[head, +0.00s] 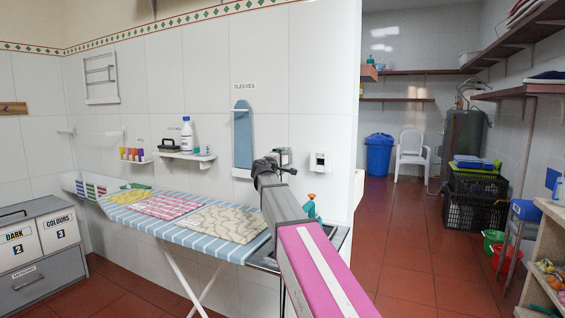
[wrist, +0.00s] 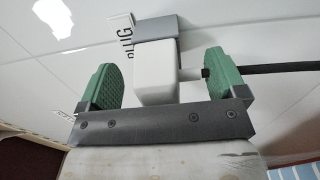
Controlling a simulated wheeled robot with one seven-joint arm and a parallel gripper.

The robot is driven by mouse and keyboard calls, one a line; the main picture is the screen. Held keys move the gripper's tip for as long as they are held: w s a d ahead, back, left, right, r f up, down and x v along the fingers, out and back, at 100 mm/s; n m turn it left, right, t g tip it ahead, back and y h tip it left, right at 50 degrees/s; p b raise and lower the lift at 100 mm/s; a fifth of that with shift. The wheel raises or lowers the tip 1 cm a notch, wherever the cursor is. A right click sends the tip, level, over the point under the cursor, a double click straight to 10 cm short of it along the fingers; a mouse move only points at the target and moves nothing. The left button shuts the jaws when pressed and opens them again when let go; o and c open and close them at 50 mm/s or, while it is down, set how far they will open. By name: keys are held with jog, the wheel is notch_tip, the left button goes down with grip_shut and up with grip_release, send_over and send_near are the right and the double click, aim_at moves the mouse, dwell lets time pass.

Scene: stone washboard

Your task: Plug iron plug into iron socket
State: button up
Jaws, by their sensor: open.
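My gripper (wrist: 163,62) is open, with its two green pads on either side of a white plug (wrist: 153,82). The left pad stands clear of the plug; the right pad is by the black cable (wrist: 285,69) that leaves the plug's right side. The plug's far end meets a grey block (wrist: 158,27) at the white wall, which looks like the iron socket. I cannot tell how deep the plug sits in it. In the head view my gripper (head: 272,165) is at the tiled wall above the ironing board's right end, largely hiding the plug and socket.
The striped ironing board (head: 172,228) with folded cloths lies left of my arm. A blue sleeve board (head: 243,135) hangs on the wall, and a shelf with bottles (head: 187,156) is further left.

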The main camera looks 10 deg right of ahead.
jog(key=c, duration=1.1)
jog(key=shift+w+r, duration=0.1)
jog(key=shift+r, duration=0.05)
jog(key=shift+c, duration=0.7)
jog(key=shift+s+a+r, duration=0.1)
jog(key=shift+s+a, duration=0.15)
jog(key=shift+s, duration=0.05)
jog(key=c, duration=0.3)
jog(key=shift+s+a, duration=0.3)
jog(key=shift+s, duration=0.25)
jog(key=shift+s+a, duration=0.2)
jog(key=shift+c, duration=0.7)
jog(key=shift+s+a+f, duration=0.3)
jog(key=shift+s+a, duration=0.15)
jog(key=shift+s, duration=0.3)
grip_shut()
